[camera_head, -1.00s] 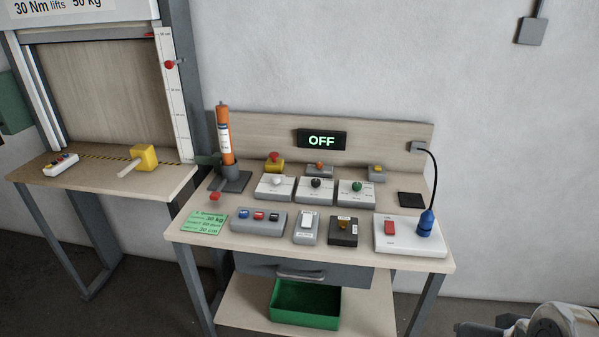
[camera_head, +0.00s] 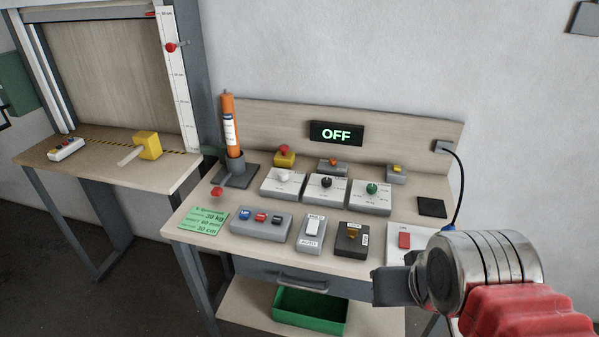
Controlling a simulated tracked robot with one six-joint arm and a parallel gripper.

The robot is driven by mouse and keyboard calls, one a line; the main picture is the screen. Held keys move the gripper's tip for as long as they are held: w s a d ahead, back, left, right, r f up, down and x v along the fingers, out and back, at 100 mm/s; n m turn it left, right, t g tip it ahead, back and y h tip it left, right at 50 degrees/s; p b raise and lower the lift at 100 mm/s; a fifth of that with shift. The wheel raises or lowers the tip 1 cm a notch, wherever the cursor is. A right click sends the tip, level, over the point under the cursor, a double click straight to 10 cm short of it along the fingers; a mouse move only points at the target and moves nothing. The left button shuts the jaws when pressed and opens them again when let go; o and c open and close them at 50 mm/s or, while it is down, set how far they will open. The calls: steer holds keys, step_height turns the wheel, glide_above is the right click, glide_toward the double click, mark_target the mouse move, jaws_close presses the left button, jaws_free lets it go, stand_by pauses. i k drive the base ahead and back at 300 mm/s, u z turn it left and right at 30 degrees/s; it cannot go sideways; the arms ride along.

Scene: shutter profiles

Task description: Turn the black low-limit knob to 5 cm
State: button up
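The black knob (camera_head: 326,183) stands on the middle one of three light grey dial boxes on the bench. A white knob (camera_head: 283,176) is on the box to its left and a green knob (camera_head: 372,188) on the box to its right. The dial markings are too small to read. My gripper (camera_head: 392,286) shows at the lower right, in front of the bench's front edge and apart from the black knob. Its dark fingers are seen from the side, so their opening is hidden. My wrist covers part of the white switch panel.
The display (camera_head: 336,133) reads OFF. An orange cylinder (camera_head: 230,124) stands upright at the back left. A button box (camera_head: 262,219), a rocker switch box (camera_head: 312,233) and a dark switch box (camera_head: 352,238) sit in front of the dials. A green bin (camera_head: 309,311) is below.

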mark_target(327, 182)
steer(key=u, duration=0.7)
steer(key=i, duration=0.9)
steer(key=u, duration=0.55)
